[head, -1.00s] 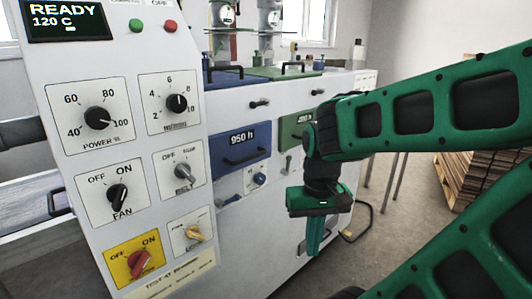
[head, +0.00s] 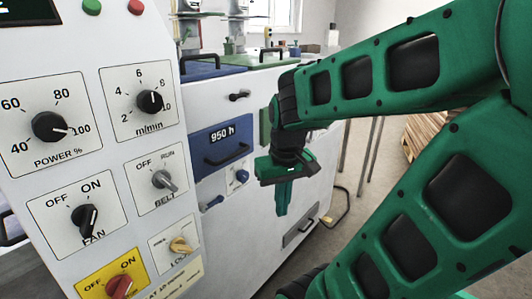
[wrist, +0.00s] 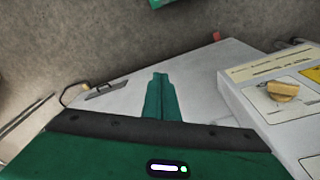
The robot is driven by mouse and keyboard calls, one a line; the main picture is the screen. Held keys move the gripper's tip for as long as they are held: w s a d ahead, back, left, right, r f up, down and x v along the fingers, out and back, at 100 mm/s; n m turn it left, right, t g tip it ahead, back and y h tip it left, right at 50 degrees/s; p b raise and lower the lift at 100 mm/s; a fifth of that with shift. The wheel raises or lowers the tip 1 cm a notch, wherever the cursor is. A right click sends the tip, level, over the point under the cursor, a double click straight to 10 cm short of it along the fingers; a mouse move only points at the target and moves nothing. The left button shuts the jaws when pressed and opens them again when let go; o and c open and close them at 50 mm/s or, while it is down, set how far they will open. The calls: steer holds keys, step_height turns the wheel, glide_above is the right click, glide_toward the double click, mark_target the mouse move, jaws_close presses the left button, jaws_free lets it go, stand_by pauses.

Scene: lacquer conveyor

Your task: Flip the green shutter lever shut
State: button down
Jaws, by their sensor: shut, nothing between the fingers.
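My gripper (head: 282,213) hangs with its green fingers pointing down in front of the white machine's side. Its fingers (wrist: 160,97) are shut and empty in the wrist view. The green panel (head: 265,128) on the machine shows only as a strip left of my wrist. The green shutter lever is not visible in the head view; my wrist and gripper cover the area below that panel. A cropped green piece (wrist: 170,3) shows at the top edge of the wrist view; I cannot tell what it is.
A blue "950 h" panel (head: 222,145) has a blue lever (head: 212,203) and blue knob (head: 241,176) below it, left of my gripper. The control panel (head: 135,215) with knobs stands close at left.

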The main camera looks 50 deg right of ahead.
steer(key=w+d+r+n+t+h, duration=0.2)
steer(key=w+d+r+n, duration=0.1)
steer(key=w+d, duration=0.6)
steer(key=w+d+r+n+t+h, duration=0.2)
steer(key=w+d+r, duration=0.2)
steer(key=w+d, duration=0.45)
steer(key=w+a+x, duration=0.1)
steer(key=w+x, duration=0.1)
steer(key=x, duration=0.8)
steer(key=shift+n, duration=0.3)
steer(key=shift+w+r, duration=0.2)
steer(key=shift+r, duration=0.05)
